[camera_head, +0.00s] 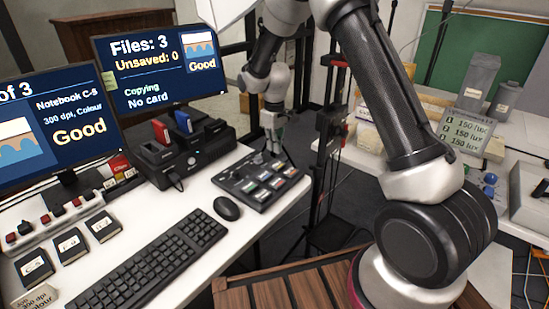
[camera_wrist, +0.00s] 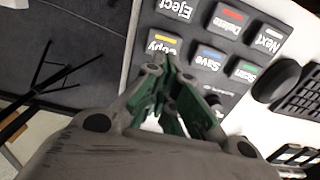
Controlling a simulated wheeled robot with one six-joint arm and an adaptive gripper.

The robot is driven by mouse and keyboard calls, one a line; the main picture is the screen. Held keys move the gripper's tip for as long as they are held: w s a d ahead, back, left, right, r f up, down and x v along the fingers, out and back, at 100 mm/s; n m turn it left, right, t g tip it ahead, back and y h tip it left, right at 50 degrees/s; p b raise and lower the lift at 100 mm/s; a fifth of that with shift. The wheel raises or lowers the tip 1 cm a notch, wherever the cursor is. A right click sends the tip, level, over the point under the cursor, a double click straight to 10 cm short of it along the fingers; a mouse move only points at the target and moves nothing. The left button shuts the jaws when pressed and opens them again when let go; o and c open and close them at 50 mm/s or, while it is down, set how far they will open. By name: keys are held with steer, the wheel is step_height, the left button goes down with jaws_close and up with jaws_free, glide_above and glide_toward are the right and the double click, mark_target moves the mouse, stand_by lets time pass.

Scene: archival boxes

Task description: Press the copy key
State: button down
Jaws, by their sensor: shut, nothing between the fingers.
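The copy key (camera_wrist: 163,41), grey with a yellow stripe, is in the wrist view on the black keypad (camera_wrist: 128,60), beside the save key (camera_wrist: 207,57) and the eject key (camera_wrist: 177,8). My gripper (camera_wrist: 168,62) is shut and empty, its tips at the lower edge of the copy key and hiding part of it. I cannot tell whether they touch it. In the head view my gripper (camera_head: 275,151) points down at the far edge of the keypad (camera_head: 238,187). The right monitor (camera_head: 162,62) reads "Files: 3", "Unsaved: 0", "Copying", "No card".
A black dock (camera_head: 184,158) with a red card (camera_head: 161,131) and a blue card (camera_head: 184,121) stands left of the keypad. A mouse (camera_head: 227,208) and a keyboard (camera_head: 150,265) lie in front. The delete key (camera_wrist: 230,16) and other keys sit close by.

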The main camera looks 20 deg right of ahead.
step_height(320, 180, up, 7)
steer(key=shift+r, duration=0.15)
stand_by(0.7)
